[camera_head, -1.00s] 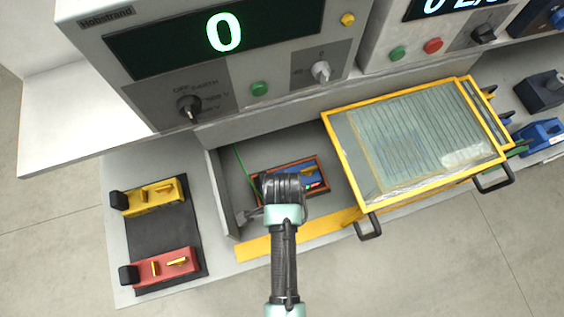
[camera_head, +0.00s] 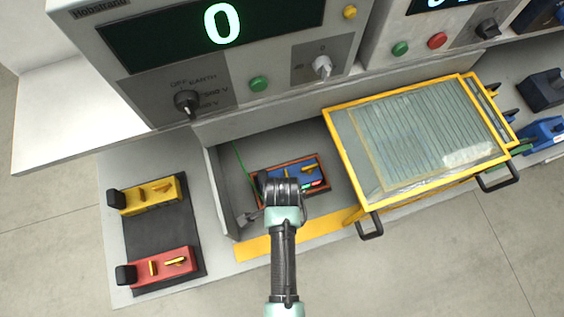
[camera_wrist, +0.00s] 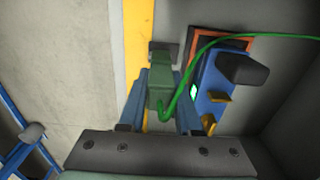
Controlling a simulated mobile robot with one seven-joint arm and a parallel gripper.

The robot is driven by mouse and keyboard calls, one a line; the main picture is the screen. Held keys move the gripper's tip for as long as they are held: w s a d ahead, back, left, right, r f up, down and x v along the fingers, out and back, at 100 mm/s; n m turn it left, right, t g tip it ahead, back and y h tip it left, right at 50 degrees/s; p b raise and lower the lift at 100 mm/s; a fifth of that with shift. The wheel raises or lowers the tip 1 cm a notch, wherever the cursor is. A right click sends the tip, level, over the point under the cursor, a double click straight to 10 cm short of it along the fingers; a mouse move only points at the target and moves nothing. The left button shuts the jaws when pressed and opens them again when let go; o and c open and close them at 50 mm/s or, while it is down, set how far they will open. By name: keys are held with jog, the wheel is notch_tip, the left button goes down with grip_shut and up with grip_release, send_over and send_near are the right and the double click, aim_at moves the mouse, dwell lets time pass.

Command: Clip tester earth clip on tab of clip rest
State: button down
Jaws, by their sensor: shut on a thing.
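The green earth clip (camera_wrist: 160,92) is between the fingers of my gripper (camera_wrist: 161,84), which is shut on it in the wrist view. A green cable (camera_wrist: 235,36) loops from the clip to the right. The clip's far end meets a small dark grey tab of the clip rest (camera_wrist: 163,52); I cannot tell whether its jaws are around the tab or only against it. In the head view the grey rest (camera_head: 246,217) shows at the inner left of the bay, beside my wrist. The clip itself is hidden there.
A blue unit (camera_wrist: 215,90) with yellow levers, a black knob and a lit lamp sits in an orange-edged recess close to the right of my gripper. A yellow-framed glass cover (camera_head: 420,138) stands right of the bay. Yellow (camera_head: 148,194) and red (camera_head: 160,264) blocks lie left.

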jog(key=shift+f+b, duration=1.1)
jog(key=shift+f, duration=0.9)
jog(key=c, duration=0.5)
grip_release()
jog(key=shift+r, duration=0.1)
